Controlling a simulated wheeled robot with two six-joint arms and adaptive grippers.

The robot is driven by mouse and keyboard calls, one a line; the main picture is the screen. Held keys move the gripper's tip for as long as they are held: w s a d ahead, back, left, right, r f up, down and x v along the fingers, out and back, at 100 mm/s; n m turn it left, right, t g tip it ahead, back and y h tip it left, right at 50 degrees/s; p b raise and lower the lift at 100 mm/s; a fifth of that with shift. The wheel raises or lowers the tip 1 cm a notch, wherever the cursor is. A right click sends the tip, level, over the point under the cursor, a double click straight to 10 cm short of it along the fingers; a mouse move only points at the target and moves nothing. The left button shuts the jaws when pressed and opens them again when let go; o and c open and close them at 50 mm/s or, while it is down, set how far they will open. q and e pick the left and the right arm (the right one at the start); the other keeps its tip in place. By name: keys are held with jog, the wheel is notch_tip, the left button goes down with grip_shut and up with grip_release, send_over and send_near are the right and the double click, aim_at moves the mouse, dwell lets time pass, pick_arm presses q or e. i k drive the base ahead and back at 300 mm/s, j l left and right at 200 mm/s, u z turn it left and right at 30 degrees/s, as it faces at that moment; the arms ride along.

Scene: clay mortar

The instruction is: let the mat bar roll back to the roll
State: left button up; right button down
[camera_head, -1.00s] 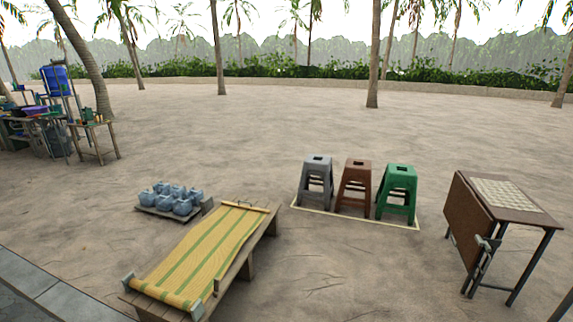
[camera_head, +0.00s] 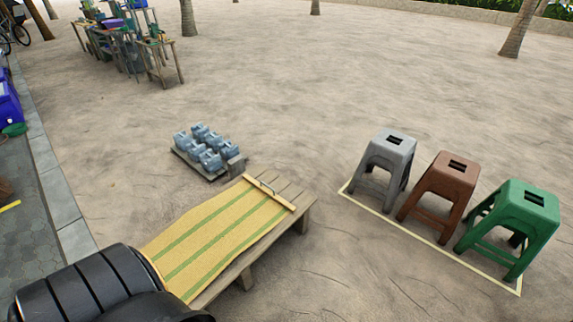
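The yellow mat with green stripes (camera_head: 215,240) lies unrolled on a low wooden bench (camera_head: 296,192). The wooden mat bar (camera_head: 268,193) lies across the mat's far end, with a small handle on it. The near end of the mat, where the roll is, is hidden behind a black ribbed part of my own body at the bottom left. Neither of my grippers shows in the head view.
Grey (camera_head: 386,165), brown (camera_head: 440,190) and green (camera_head: 512,225) stools stand at the right within a pale outline. A cluttered table (camera_head: 130,40) is at the back left. Open sand lies between.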

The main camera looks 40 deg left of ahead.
aim_at(278, 199)
jog(key=i+u, duration=0.3)
jog(key=u, duration=0.15)
jog(key=i+l+u, duration=0.15)
jog(key=i+u, duration=0.15)
jog(key=u, duration=0.15)
jog(key=i+l+u, duration=0.2)
jog(key=u, duration=0.25)
jog(key=i+l+u, duration=0.45)
jog(key=l+u, duration=0.3)
jog(key=u, duration=0.15)
jog(key=i, duration=0.05)
